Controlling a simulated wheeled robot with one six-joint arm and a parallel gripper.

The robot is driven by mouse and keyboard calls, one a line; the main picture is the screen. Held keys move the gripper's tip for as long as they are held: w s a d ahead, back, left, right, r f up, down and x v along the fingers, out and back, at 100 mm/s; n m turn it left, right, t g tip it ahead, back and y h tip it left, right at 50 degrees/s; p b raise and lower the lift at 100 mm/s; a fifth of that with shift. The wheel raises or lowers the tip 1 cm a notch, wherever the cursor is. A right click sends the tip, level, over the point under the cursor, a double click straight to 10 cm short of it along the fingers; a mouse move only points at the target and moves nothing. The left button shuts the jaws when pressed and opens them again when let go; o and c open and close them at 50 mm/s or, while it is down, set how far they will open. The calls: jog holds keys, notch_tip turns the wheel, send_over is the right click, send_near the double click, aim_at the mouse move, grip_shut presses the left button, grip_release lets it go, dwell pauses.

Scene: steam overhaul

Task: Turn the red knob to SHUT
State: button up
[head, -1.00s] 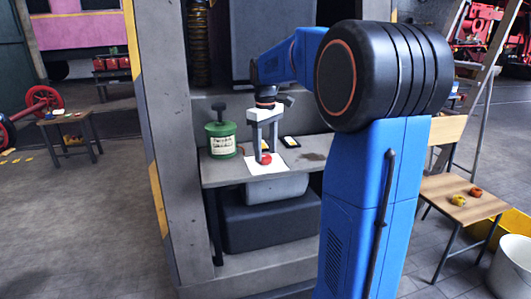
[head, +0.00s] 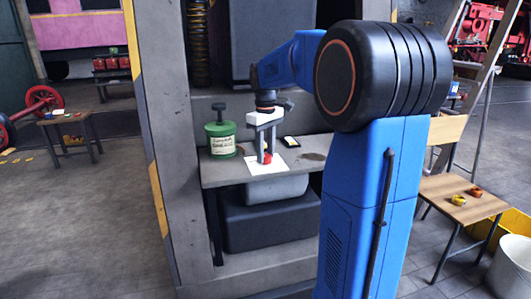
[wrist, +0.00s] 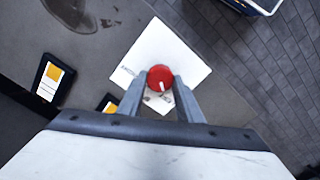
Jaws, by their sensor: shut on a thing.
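The red knob (wrist: 160,77) sits on a white plate (wrist: 160,45) on the grey shelf. A white pointer mark shows on the knob's lower right edge in the wrist view. Dark lettering on the plate is partly hidden and too small to read fully. My gripper (wrist: 159,88) points down with its two fingers on either side of the knob, shut on it. In the head view my gripper (head: 266,157) stands upright over the plate, and the red knob (head: 267,158) shows partly behind a finger.
A green grease tin (head: 221,139) stands on the shelf (head: 225,176) left of the plate. Two dark cards with orange and white patches, one of them a card (wrist: 53,77) at left, lie near the plate. A dark stain (wrist: 72,12) marks the shelf.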

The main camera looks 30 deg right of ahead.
aim_at(266, 156)
jog(key=m, duration=1.1)
jog(key=shift+d, duration=0.1)
jog(key=shift+m, duration=0.3)
dwell(0.4)
jog(key=o, duration=1)
jog(key=shift+o, duration=0.2)
jog(key=shift+r, duration=0.15)
notch_tip(266, 156, up, 17)
jog(key=shift+s, duration=0.1)
